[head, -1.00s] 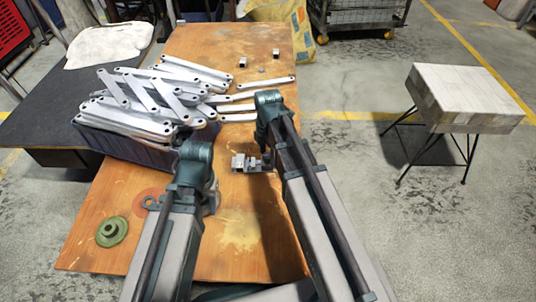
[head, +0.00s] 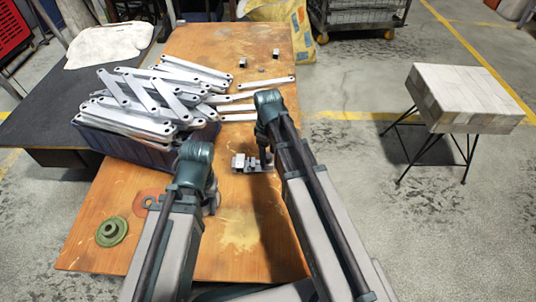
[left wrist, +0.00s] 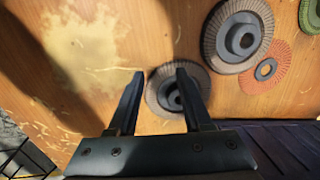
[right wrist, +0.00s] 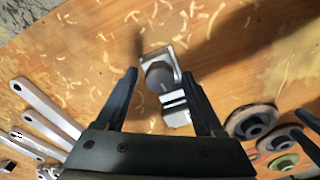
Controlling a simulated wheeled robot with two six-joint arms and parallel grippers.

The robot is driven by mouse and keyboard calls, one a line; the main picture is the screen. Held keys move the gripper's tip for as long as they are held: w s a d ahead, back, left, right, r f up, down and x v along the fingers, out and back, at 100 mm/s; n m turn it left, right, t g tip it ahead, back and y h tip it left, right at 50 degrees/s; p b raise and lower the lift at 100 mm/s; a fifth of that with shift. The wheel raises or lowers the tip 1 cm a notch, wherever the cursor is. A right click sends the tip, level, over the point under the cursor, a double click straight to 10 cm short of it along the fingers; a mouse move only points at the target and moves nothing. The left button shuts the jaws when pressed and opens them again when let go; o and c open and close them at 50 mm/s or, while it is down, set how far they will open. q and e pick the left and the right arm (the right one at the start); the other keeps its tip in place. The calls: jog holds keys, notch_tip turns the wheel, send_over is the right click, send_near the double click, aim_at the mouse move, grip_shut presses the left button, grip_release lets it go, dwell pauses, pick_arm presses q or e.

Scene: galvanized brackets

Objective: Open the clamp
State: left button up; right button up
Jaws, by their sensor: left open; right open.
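The clamp (head: 239,162) is a small grey metal piece on the wooden table, just left of my right arm's end in the head view. In the right wrist view the clamp (right wrist: 176,108) shows a pale plate, a dark rounded part and a ribbed block, lying between and beyond the fingers. My right gripper (right wrist: 158,74) is open and empty above it; I cannot tell any contact. My left gripper (left wrist: 160,76) is open and empty over a grey abrasive disc (left wrist: 168,101). In the head view my left arm largely hides its fingers.
A dark blue bin (head: 112,147) heaped with galvanized brackets (head: 150,100) stands at the table's left. Another grey disc (left wrist: 215,45), an orange disc (left wrist: 284,62) and a green disc (head: 112,231) lie nearby. Two small blocks sit at the far end. The wooden table (head: 240,232) has bare room in front.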

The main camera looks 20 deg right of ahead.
jog(key=m, duration=0.4)
dwell(0.3)
grip_shut()
